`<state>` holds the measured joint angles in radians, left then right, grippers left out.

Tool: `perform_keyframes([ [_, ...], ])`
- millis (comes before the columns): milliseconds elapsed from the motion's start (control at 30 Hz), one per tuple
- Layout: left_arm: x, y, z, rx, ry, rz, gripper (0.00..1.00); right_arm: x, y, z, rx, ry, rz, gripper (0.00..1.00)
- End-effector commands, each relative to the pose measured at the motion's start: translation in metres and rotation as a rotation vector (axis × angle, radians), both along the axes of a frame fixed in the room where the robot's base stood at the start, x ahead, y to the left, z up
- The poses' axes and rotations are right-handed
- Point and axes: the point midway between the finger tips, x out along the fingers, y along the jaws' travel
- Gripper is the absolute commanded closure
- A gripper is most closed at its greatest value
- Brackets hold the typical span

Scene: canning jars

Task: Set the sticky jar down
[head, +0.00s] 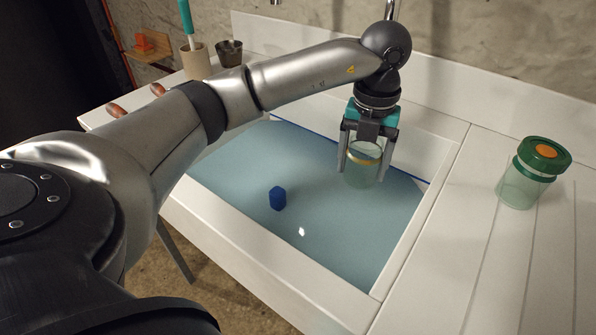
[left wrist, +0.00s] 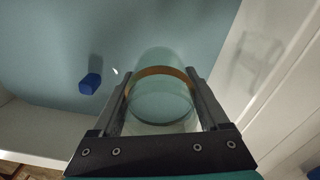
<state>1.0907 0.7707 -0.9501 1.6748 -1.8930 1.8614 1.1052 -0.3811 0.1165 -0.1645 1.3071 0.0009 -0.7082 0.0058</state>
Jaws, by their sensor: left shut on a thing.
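A clear glass jar with an amber ring near its top (head: 362,174) is between the fingers of my left gripper (head: 366,163), over the water-filled sink (head: 215,208). The gripper points down and is shut on the jar. The jar is upright, and its lower part looks to be in or just over the water; I cannot tell which. In the left wrist view the jar (left wrist: 160,98) sits between both fingers, its open mouth toward the camera. My right gripper is not in view.
A second jar with a green lid and orange centre (head: 540,160) stands on the ribbed drainboard at right. A blue block (head: 278,198) is in the sink. Cups (head: 229,53) stand at the back left. The front drainboard (head: 440,270) is clear.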

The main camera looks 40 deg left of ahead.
Motion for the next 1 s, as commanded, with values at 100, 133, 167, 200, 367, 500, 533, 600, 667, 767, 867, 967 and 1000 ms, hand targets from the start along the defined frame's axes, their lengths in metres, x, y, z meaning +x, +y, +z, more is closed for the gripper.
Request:
perform_keyframes([
  [100,0.002,0.001,-0.004,-0.001,-0.001,0.067,0.89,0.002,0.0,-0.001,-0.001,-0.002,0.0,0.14],
  [133,0.002,0.001,-0.005,-0.001,-0.001,0.077,0.89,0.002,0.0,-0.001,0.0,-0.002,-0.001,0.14],
  [167,0.002,0.002,-0.006,-0.001,-0.001,0.084,0.89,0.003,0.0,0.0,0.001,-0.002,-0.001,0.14],
  [200,0.002,0.002,-0.009,-0.001,0.0,0.09,0.89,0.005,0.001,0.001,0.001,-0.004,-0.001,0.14],
  [367,0.002,0.002,-0.031,0.001,0.002,0.092,0.89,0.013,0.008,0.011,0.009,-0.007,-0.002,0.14],
  [500,0.002,0.002,-0.05,0.001,0.002,0.092,0.89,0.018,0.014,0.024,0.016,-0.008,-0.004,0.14],
  [533,0.002,0.002,-0.054,0.001,0.002,0.092,0.89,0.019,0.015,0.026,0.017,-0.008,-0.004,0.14],
  [600,0.002,0.002,-0.06,0.001,0.0,0.091,0.89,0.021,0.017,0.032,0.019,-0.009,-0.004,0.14],
  [667,0.002,0.002,-0.064,0.001,0.0,0.091,0.89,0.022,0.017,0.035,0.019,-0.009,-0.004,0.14],
  [767,0.002,0.002,-0.067,0.001,0.0,0.09,0.89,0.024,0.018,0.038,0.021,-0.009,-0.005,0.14],
  [867,0.002,0.002,-0.073,0.001,0.001,0.09,0.9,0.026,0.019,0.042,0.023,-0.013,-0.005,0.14],
  [967,0.001,0.002,-0.085,0.001,0.001,0.089,0.9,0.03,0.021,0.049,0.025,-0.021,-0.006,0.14],
  [1000,0.002,0.002,-0.091,0.001,0.002,0.089,0.9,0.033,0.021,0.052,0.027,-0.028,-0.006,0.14],
])
